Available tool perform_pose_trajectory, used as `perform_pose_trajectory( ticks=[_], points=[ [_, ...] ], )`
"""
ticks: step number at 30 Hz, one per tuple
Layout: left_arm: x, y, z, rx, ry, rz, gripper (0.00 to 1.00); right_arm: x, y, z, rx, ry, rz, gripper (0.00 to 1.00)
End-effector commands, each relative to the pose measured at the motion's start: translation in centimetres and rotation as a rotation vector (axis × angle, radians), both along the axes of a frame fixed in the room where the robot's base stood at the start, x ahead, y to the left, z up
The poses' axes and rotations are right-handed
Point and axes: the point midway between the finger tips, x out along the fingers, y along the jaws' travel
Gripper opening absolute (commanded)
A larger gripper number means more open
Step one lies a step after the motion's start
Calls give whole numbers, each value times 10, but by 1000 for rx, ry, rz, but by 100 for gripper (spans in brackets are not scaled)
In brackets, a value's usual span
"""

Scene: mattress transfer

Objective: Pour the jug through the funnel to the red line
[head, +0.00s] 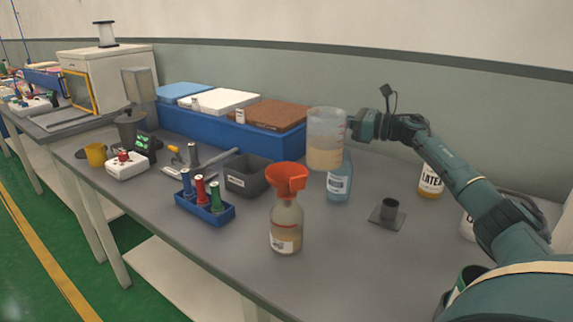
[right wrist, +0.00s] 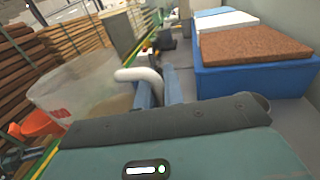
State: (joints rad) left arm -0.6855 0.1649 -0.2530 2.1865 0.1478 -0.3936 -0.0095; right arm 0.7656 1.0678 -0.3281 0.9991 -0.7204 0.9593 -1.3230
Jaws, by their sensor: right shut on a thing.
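The clear jug (head: 326,125) is held upright above the table, with pale tan liquid in its lower half. My right gripper (head: 354,126) is shut on its handle, which shows white in the right wrist view (right wrist: 140,75). The orange funnel (head: 287,180) sits in the neck of a clear bottle (head: 286,218), to the left of and in front of the jug. The bottle holds some tan liquid low down, near its label. I cannot make out a red line on it. The funnel also shows in the right wrist view (right wrist: 38,124), beside the jug. My left gripper is out of view.
A grey holder (head: 388,214) and a LATEX bottle (head: 430,182) are to the right. A grey bin (head: 247,180), a blue rack (head: 205,210) and a blue crate (head: 225,130) lie left. The front table area is clear.

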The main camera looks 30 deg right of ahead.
Motion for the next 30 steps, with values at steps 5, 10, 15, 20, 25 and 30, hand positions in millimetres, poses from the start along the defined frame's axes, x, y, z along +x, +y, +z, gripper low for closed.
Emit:
perform_pose_trajectory(
  ticks=[5, 10, 15, 20, 25, 30],
  points=[
    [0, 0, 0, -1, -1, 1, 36, -2, 3, 4, -48, -24, -1, 0],
    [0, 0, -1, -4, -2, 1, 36, -4, 8, 6, -127, -55, -1, 0],
    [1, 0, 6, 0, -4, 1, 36, -7, 16, 19, -205, -89, -1, 0],
    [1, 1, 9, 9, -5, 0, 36, -10, 23, 29, -280, -118, -1, 0],
    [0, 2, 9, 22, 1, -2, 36, -13, 31, 41, -358, -151, 0, 0],
    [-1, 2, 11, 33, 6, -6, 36, -17, 40, 53, -438, -185, -2, 0]
  ],
)
